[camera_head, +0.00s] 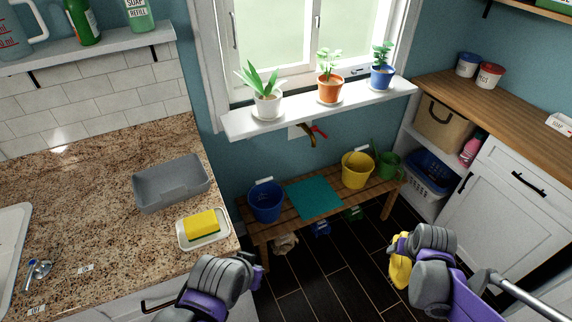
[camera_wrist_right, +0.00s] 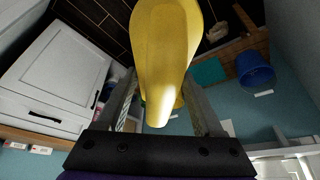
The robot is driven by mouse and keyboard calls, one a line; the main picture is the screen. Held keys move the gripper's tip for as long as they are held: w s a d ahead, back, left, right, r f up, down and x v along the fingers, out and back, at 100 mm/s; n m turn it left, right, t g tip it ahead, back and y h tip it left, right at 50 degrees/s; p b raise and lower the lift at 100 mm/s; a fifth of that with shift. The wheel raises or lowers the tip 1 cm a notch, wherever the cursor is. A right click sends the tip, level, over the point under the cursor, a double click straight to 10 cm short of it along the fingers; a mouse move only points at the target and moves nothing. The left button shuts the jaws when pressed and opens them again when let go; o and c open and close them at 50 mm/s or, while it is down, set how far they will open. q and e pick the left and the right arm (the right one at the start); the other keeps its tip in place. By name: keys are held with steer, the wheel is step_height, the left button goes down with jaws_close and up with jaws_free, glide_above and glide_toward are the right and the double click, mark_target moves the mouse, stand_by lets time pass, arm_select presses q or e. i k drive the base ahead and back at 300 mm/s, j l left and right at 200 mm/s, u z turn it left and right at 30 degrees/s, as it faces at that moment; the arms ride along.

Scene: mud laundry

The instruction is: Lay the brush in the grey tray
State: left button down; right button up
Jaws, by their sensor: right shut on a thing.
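The grey tray (camera_head: 178,194) is a shallow rectangular tub on the granite counter at the left, and it looks empty. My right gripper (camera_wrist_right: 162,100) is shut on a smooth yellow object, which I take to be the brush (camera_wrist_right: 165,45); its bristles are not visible. In the head view the yellow brush (camera_head: 399,272) shows beside my right wrist, over the dark floor and well to the right of the tray. My left gripper (camera_head: 240,285) is at the bottom, near the counter's front edge; its fingers are hidden.
A yellow sponge lies on a white dish (camera_head: 204,235) in front of the tray. Spoons (camera_head: 38,270) lie by the sink. A slatted bench (camera_head: 330,207) holds a blue bucket (camera_head: 266,203), a yellow bucket (camera_head: 357,170) and a teal mat. A sill with potted plants (camera_head: 330,90) runs above.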

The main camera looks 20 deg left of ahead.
mark_target(173, 185)
steer(key=i+u, duration=0.1)
steer(key=u, duration=0.35)
steer(key=i+l+u, duration=0.1)
steer(key=u, duration=0.35)
steer(key=i+l+u, duration=0.1)
steer(key=u, duration=0.35)
